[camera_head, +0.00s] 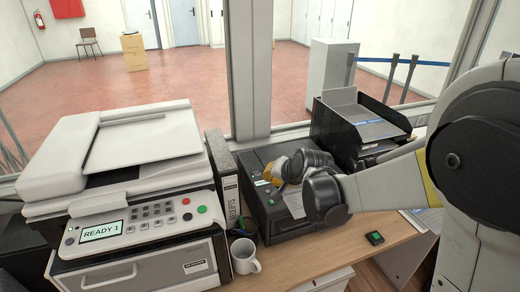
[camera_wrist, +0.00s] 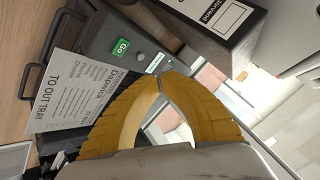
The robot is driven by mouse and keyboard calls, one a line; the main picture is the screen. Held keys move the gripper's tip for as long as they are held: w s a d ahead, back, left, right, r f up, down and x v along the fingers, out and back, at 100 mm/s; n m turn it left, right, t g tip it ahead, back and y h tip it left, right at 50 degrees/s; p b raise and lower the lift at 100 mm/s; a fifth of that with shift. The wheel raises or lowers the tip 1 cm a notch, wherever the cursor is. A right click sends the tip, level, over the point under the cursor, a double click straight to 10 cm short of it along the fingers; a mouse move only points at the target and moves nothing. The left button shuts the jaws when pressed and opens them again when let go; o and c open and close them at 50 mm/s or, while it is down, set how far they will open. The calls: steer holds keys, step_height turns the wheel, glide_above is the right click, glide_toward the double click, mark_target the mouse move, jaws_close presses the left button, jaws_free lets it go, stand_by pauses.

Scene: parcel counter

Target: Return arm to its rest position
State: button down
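My gripper (camera_head: 283,172) is over the black machine (camera_head: 262,207), at the end of my arm, which reaches in from the right. In the wrist view its yellow fingers (camera_wrist: 161,80) meet at the tips with nothing seen between them, so it is shut. Bright background shows through the gap behind the tips. A printed sheet (camera_wrist: 72,95) reading "TO OUT TRAY" is at the black machine, left of the fingers. It also shows in the head view (camera_head: 294,204) just below my gripper. I cannot tell whether the fingers touch it. A green "Go" button (camera_wrist: 121,47) is on the machine.
A large white printer (camera_head: 135,205) with a "READY 1" display fills the left. A binder (camera_head: 224,175) stands beside it, with a white mug (camera_head: 244,256) in front. A black tray stack (camera_head: 362,125) is behind my arm. A small dark device (camera_head: 375,238) lies on the counter (camera_head: 330,255).

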steer(key=s+d+r+n+h, duration=0.1)
steer(key=s+d+r, duration=0.25)
steer(key=s, duration=0.45)
steer(key=s+d+r+n+h, duration=0.15)
steer(key=s+r, duration=0.25)
steer(key=s, duration=0.4)
steer(key=s+d+n, duration=0.1)
steer(key=s+d, duration=0.1)
steer(key=s, duration=0.4)
steer(key=s+d+f+n+g, duration=0.1)
steer(key=s+d, duration=0.1)
steer(key=s, duration=0.5)
steer(key=shift+d+f+g+h, duration=0.15)
steer(key=shift+d+g+h, duration=0.15)
steer(key=shift+d+h, duration=0.1)
